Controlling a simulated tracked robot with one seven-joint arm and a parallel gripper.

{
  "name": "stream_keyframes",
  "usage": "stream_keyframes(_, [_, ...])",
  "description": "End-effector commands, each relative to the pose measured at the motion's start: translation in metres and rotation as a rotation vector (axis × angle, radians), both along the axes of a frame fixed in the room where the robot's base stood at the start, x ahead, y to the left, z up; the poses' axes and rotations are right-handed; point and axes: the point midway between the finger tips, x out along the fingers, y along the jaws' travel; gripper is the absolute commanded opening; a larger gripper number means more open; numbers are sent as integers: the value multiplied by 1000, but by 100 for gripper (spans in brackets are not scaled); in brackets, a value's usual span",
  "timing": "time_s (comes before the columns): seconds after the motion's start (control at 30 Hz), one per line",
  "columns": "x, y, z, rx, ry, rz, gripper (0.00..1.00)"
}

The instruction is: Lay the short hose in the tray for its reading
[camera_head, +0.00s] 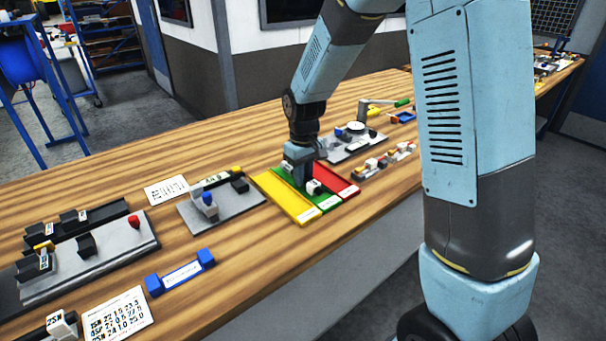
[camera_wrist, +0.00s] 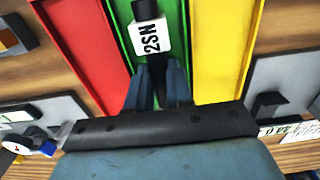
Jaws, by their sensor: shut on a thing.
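A short black hose (camera_wrist: 147,9) with a white tag reading 2SN (camera_wrist: 150,37) lies between the fingers of my gripper (camera_wrist: 159,85). My gripper is shut on it. In the head view my gripper (camera_head: 301,172) is low over the green tray (camera_head: 327,204), and the tag shows there beside the fingers. The green tray (camera_wrist: 177,25) runs under the hose, between the yellow tray (camera_head: 290,205) and the red tray (camera_head: 340,184). I cannot tell whether the hose touches the tray floor. The fingers hide part of the hose.
Left of the trays stands a grey plate with a blue-topped fixture (camera_head: 209,203). A blue-ended holder (camera_head: 180,274) and a printed card (camera_head: 117,312) lie nearer. Behind the trays is a grey plate with a round dial (camera_head: 356,128). Small tagged pieces (camera_head: 385,161) stand right of the red tray.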

Motion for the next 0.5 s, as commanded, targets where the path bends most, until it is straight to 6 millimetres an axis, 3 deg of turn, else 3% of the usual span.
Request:
stream_keyframes(0.23, [0, 0, -4, -1, 1, 0, 0])
stream_keyframes(0.27, [0, 0, -4, -1, 1, 0, 22])
stream_keyframes(0.5, [0, 0, -4, 0, 0, 0, 45])
